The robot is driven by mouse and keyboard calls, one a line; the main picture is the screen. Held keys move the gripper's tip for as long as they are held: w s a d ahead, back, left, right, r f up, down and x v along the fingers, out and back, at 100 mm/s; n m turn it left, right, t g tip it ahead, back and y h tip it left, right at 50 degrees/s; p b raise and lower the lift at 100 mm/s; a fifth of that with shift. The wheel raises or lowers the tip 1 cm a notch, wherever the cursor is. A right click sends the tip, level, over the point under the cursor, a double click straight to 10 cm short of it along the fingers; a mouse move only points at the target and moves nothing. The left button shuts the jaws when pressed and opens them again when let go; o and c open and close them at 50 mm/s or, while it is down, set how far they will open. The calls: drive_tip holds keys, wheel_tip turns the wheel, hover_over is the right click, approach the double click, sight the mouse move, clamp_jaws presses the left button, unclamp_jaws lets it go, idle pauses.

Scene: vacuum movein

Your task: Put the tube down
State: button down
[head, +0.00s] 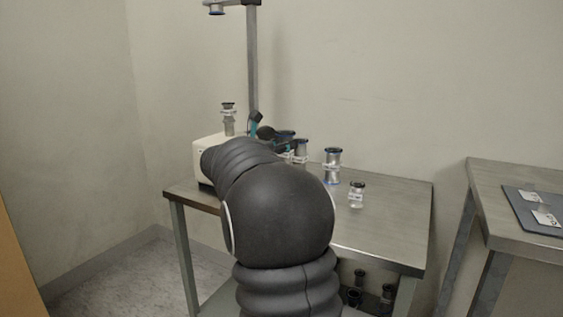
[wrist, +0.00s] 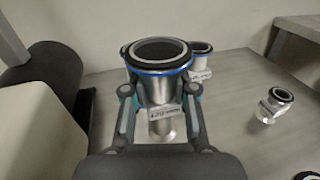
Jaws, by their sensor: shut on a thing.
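My gripper (wrist: 160,108) is shut on a metal tube (wrist: 158,88) with a dark open rim, a blue ring and a white label. The tube looks upright between the two fingers in the wrist view. In the head view my own arm hides most of the gripper.
A white box (head: 205,158) and a tall post (head: 252,60) stand left.

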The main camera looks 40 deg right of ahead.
sight(283, 158)
drive_tip(key=shift+w+a+f, duration=0.1)
drive_tip(key=shift+w+f, duration=0.2)
drive_tip(key=shift+w, duration=0.15)
drive_tip(key=shift+f+b, duration=0.5)
drive_tip(key=shift+f, duration=1.45)
drive_tip(key=shift+f, duration=0.2)
drive_tip(key=c, duration=0.9)
unclamp_jaws()
drive_tip(key=shift+r, duration=0.1)
drive_tip(key=shift+r, duration=0.2)
drive_tip(key=a, duration=0.4)
drive_tip(key=s+a, duration=0.1)
drive_tip(key=a, duration=0.7)
drive_tip(key=shift+s+f+p, duration=0.1)
drive_tip(key=shift+s+p, duration=0.2)
